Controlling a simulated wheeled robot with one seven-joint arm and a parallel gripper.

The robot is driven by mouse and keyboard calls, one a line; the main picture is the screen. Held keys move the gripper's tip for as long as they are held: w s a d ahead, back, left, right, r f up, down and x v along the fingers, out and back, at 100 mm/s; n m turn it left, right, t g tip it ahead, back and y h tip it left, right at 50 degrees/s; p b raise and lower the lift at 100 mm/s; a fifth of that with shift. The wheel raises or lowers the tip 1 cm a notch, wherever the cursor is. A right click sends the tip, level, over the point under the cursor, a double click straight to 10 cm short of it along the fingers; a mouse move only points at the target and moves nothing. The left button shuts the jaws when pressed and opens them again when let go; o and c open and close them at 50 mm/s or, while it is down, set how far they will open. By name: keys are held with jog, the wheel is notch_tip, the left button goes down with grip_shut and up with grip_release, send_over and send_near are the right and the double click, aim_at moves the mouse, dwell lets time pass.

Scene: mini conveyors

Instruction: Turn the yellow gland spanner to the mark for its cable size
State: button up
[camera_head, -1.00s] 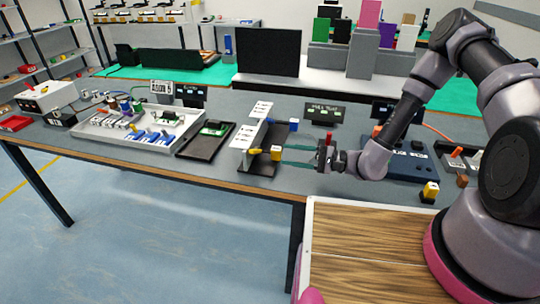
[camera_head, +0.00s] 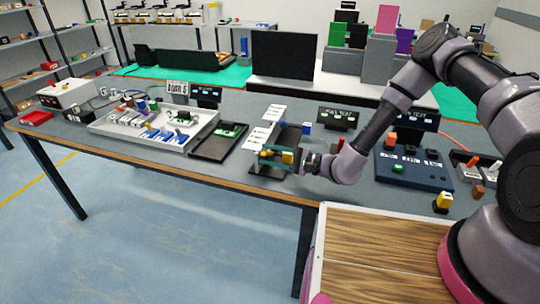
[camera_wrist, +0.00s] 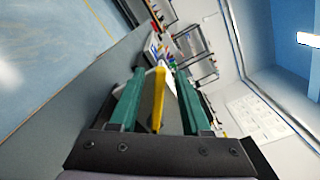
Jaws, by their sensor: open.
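The yellow gland spanner (camera_head: 288,156) is at the front of a small stand with a white marked panel (camera_head: 267,122), near the table's front edge. My gripper (camera_head: 263,153) is open and reaches in from the right, its green fingers around the spanner. In the wrist view the spanner (camera_wrist: 158,100) stands as a long yellow bar between the two fingers, with a gap on both sides. The panel's marks are too small to read, so I cannot tell which mark the spanner points to.
A blue-ended part (camera_head: 307,127) is at the stand's back. A black tray (camera_head: 216,144) with a green board and a white tray (camera_head: 108,122) of parts lie to the left. A dark blue button panel (camera_head: 413,172) and a yellow-topped block (camera_head: 443,202) are to the right.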

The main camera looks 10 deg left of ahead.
grip_shut()
dwell(1.4)
